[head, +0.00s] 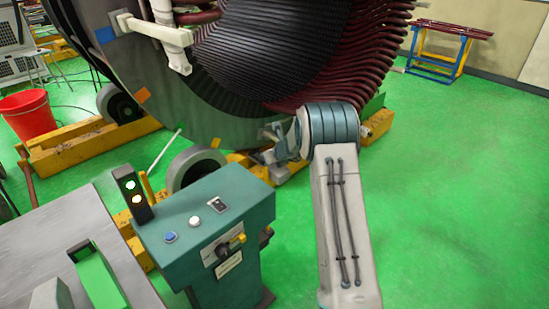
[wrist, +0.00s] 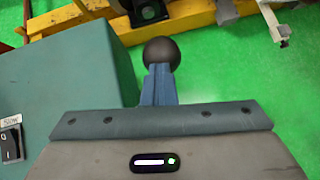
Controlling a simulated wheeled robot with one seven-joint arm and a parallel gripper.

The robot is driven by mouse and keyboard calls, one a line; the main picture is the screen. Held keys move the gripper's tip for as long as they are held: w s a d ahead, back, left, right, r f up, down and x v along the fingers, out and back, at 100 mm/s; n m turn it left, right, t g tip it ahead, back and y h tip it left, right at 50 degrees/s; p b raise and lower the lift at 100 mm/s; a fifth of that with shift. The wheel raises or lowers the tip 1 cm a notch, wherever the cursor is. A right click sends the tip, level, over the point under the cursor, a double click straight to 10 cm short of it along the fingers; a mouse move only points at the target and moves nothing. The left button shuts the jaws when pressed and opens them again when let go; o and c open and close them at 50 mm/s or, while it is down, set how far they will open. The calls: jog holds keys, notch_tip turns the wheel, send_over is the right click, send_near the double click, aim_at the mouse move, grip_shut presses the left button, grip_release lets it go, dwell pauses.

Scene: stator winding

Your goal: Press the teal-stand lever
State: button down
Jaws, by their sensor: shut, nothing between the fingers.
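The teal stand (head: 205,230) is at lower middle in the head view, with its side at the left of the wrist view (wrist: 75,70). A dark ball knob (wrist: 161,53), which looks like the lever's end, shows straight beyond my fingertips in the wrist view. I cannot tell whether they touch. My gripper (head: 268,146) is behind and right of the stand top in the head view. Its blue fingers (wrist: 161,76) are shut and empty.
The large stator (head: 225,100) with its dark winding stands behind, on yellow beams (head: 90,145) and rollers. A signal light (head: 133,194) stands at the stand's left corner. A grey table (head: 70,235) is at left. Green floor at right is free.

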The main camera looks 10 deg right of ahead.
jog(key=shift+w+a+r, duration=0.15)
jog(key=shift+a, duration=0.3)
jog(key=shift+w+a+r, duration=0.1)
jog(key=shift+a, duration=0.35)
jog(key=d+b+v, duration=0.1)
jog(key=v, duration=1.2)
jog(key=shift+s+b, duration=0.3)
jog(key=shift+s, duration=0.05)
jog(key=shift+d+f, duration=0.1)
jog(key=shift+f, duration=0.05)
